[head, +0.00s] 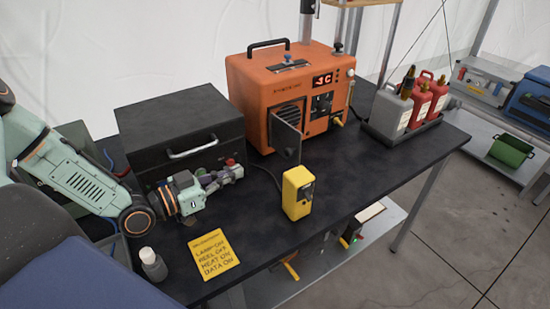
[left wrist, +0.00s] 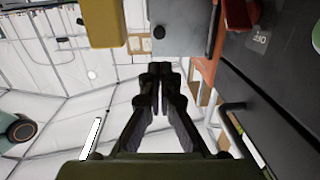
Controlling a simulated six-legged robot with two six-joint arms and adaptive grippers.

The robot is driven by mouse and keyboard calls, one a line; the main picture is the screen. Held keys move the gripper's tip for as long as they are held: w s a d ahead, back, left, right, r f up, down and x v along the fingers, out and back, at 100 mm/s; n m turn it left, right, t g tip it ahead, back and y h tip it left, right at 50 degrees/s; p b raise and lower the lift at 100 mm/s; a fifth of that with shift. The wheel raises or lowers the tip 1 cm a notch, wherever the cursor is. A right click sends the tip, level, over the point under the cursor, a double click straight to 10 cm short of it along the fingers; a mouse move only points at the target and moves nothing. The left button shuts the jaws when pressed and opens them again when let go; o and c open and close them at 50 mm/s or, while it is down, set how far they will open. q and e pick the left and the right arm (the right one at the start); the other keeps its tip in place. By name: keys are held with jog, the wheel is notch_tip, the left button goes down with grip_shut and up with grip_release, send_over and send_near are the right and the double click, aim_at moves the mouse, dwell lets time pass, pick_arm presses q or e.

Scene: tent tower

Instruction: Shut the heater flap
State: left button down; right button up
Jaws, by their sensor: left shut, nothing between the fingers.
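The orange heater (head: 282,88) stands at the back of the dark table. Its grey flap (head: 286,141) hangs open, swung out toward the front from the slatted vent (head: 288,115). My left gripper (head: 239,171) is shut and empty, low over the table in front of the black case, to the left of the flap and apart from it. In the left wrist view the shut fingertips (left wrist: 160,69) point toward a grey panel (left wrist: 178,25), which looks like the flap, beside the heater's orange edge (left wrist: 207,70). My right gripper is not in view.
A black case (head: 180,120) with a handle stands behind my left arm. A yellow device (head: 297,193) stands in front of the flap. A yellow note (head: 214,254) and a small bottle (head: 152,264) are near the front edge. Jugs in a tray (head: 404,132) stand right.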

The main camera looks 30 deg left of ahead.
pick_arm(q)
jog(key=b, duration=0.3)
send_near(287, 153)
jog(key=b+x, duration=0.2)
jog(key=x, duration=0.4)
jog(key=shift+w, duration=0.35)
jog(key=shift+w, duration=0.1)
jog(key=shift+d, duration=0.15)
jog(key=shift+w+d+b, duration=0.1)
jog(key=shift+w+b, duration=0.05)
jog(key=shift+b, duration=0.2)
